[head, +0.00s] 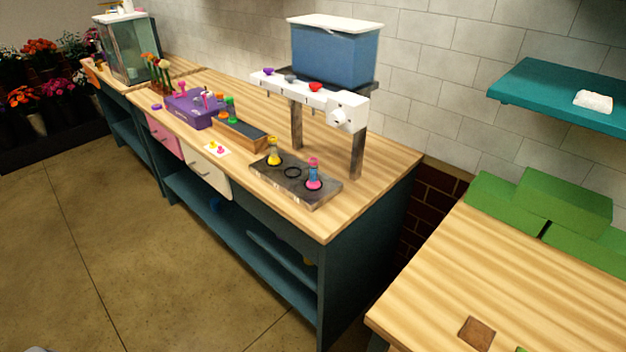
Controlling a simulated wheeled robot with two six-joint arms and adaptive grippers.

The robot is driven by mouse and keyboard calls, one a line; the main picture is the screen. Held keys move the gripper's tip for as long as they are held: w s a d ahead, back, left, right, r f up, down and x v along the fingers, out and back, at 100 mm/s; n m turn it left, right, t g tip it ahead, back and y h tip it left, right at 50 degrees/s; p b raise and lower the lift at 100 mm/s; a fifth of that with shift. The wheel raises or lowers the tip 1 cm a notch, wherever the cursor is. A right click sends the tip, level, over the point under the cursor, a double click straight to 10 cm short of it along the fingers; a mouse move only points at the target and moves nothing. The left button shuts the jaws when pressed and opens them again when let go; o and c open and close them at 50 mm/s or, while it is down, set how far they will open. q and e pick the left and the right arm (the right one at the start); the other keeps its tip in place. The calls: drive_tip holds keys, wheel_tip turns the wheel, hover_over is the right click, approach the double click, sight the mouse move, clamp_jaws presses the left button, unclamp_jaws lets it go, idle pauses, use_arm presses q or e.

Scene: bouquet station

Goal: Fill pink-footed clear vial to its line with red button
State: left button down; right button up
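A vial with a pink foot (313,184) stands upright in the right spot of a dark slate tray (292,191) on the wooden counter. Its body looks bluish and pink; its line and fill level are too small to make out. The red button (316,87) sits on the white bar of the dispenser (345,111), above the tray, to the right of a grey-blue button (291,78) and a purple one (268,71). A blue-filled tank (336,57) with a white lid rests above the bar. Neither of my grippers is in view.
A yellow-footed vial (274,157) stands in the tray's left spot, with an empty ring (292,172) between. A wooden box (240,133) and a purple rack (193,110) with small items stand further left. Dark posts (357,152) hold the dispenser. Green blocks (562,204) lie on the right table.

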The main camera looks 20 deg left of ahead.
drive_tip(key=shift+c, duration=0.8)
